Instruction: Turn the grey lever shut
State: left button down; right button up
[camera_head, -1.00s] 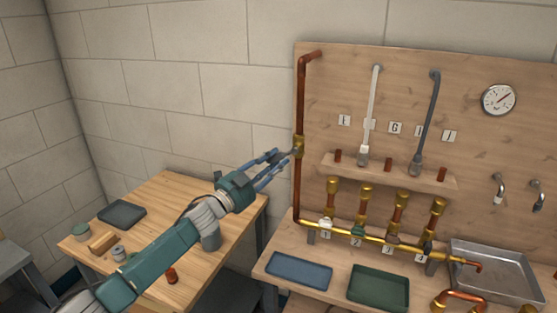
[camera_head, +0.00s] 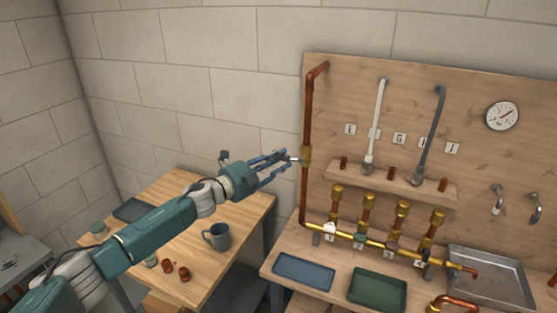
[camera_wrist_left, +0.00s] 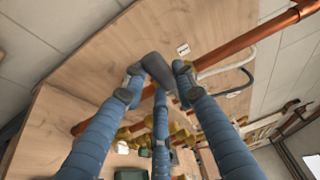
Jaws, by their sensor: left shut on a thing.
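The grey lever (camera_head: 298,160) sits on a brass valve (camera_head: 305,155) on the vertical copper pipe (camera_head: 309,110) at the board's left edge. My left gripper (camera_head: 287,160) is at the lever, left of the pipe, with its blue fingers shut on it. In the left wrist view the dark grey lever (camera_wrist_left: 154,67) shows between the fingertips of the left gripper (camera_wrist_left: 156,85), with the copper pipe (camera_wrist_left: 255,37) behind. The fingers hide part of the lever and valve. My right gripper is not in view.
Below are a brass manifold (camera_head: 375,243), a blue tray (camera_head: 303,271), a green tray (camera_head: 378,290) and a metal sink (camera_head: 490,275).

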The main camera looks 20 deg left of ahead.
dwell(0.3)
pick_arm(q)
jog(key=c, duration=1.3)
grip_release()
jog(key=shift+c, duration=0.2)
jog(key=v, duration=1.2)
